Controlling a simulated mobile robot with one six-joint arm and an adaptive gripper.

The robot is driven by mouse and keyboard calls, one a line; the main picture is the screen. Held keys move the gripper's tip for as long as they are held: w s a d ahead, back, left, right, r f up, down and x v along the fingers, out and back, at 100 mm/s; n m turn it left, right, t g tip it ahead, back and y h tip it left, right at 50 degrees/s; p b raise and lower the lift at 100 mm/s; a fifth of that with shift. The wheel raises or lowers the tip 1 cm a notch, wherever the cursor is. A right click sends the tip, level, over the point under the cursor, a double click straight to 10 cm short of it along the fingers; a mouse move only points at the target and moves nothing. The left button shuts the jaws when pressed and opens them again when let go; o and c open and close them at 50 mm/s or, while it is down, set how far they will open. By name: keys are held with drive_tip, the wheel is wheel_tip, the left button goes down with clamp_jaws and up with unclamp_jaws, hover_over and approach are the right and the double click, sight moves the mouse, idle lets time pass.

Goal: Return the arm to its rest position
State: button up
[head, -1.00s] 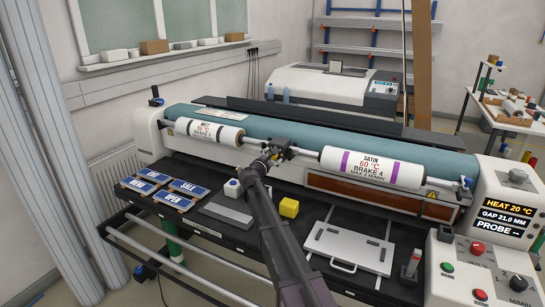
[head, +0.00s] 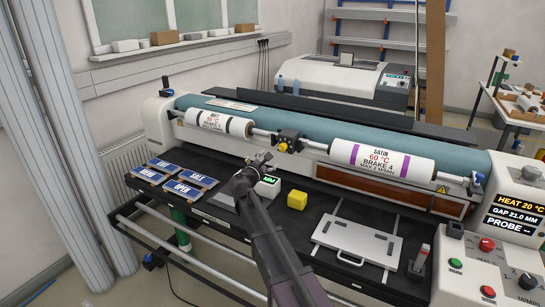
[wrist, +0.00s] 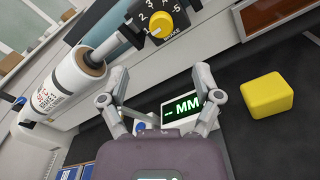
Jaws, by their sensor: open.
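My gripper (head: 258,160) is open and empty. In the head view it is raised over the front table, left of and below the brake unit (head: 288,140) on the roller bar. In the wrist view my two spread fingers (wrist: 161,76) have nothing between their tips. The yellow brake knob (wrist: 161,22) is beyond them, clear of both fingers. The small gauge with a green "-- MM" display (wrist: 184,108) sits behind and below the right finger in that view. It also shows beside my arm in the head view (head: 268,187).
A yellow block (head: 297,200) stands right of the gauge. A white plate with a handle (head: 357,240) lies on the black table. Blue sign cards (head: 182,189) lie at left. The satin roll (head: 382,160) and matt roll (head: 215,124) hang on the bar behind.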

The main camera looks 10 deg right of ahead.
drive_tip(key=shift+s+a, duration=0.2)
drive_tip(key=shift+s, duration=0.1)
drive_tip(key=s+d+f+m+g+y, duration=0.1)
drive_tip(key=s+d+f+m+g, duration=0.3)
drive_tip(key=s+d+f+m, duration=0.3)
drive_tip(key=s+d+f+m+g+y, duration=0.1)
drive_tip(key=s+d+f+m+g, duration=0.4)
drive_tip(key=s, duration=0.4)
drive_tip(key=s+a+f+m+g+y, duration=0.2)
drive_tip(key=s+f+m+y, duration=0.1)
drive_tip(key=s, duration=0.7)
drive_tip(key=s+a+f+m+g+y, duration=0.3)
drive_tip(key=s+m+y, duration=0.2)
drive_tip(key=s+m, duration=0.2)
drive_tip(key=s, duration=0.2)
drive_tip(key=shift+s+g+y+p, duration=0.3)
drive_tip(key=shift+s+p, duration=0.05)
drive_tip(key=shift+s, duration=0.05)
